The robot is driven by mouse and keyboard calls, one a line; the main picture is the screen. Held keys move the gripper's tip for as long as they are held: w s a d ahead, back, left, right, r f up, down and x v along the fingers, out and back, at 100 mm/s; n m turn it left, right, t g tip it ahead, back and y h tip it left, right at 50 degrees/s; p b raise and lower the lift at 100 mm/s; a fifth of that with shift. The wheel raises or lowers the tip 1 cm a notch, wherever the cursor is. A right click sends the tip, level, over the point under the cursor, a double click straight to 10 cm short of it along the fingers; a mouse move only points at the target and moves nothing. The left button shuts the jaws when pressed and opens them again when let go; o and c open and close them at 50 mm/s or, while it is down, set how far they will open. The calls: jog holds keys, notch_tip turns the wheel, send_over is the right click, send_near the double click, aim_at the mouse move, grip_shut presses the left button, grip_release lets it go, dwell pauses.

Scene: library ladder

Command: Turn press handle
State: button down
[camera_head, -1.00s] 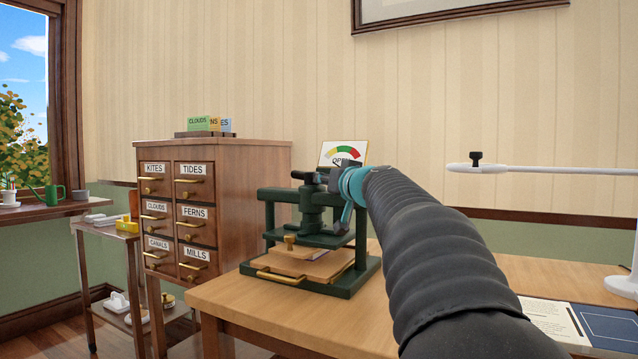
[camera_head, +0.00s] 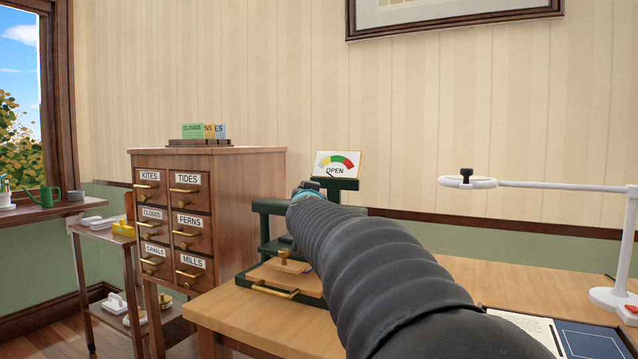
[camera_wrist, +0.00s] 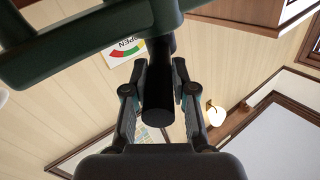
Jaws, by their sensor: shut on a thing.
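The dark green press (camera_head: 268,208) stands on the wooden table, with a wooden board (camera_head: 287,278) and brass pull at its base. My dark sleeved arm hides much of its screw and right side. In the wrist view my gripper (camera_wrist: 163,120) is shut on the black press handle (camera_wrist: 158,88), a cylinder between its two fingers. The green press frame (camera_wrist: 90,40) shows above it. A gauge sign reading OPEN (camera_head: 336,164) stands behind the press, with its needle low at the left part of the dial.
A wooden card cabinet (camera_head: 230,190) stands left of the press. A white lamp (camera_head: 560,186) reaches over the table at the right. A blue booklet (camera_head: 592,330) lies near the front right. The tabletop (camera_head: 470,275) between is mostly clear.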

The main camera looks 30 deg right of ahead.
jog(key=shift+w+a+r+m+g+h, duration=0.1)
jog(key=shift+w+a+m+g+h, duration=0.25)
jog(key=shift+a+m+g+h, duration=0.5)
jog(key=shift+d+t+h, duration=0.15)
jog(key=shift+t+h, duration=0.1)
jog(key=c, duration=0.9)
grip_release()
jog(key=shift+c, duration=0.2)
jog(key=shift+s, duration=0.1)
jog(key=v, duration=1.2)
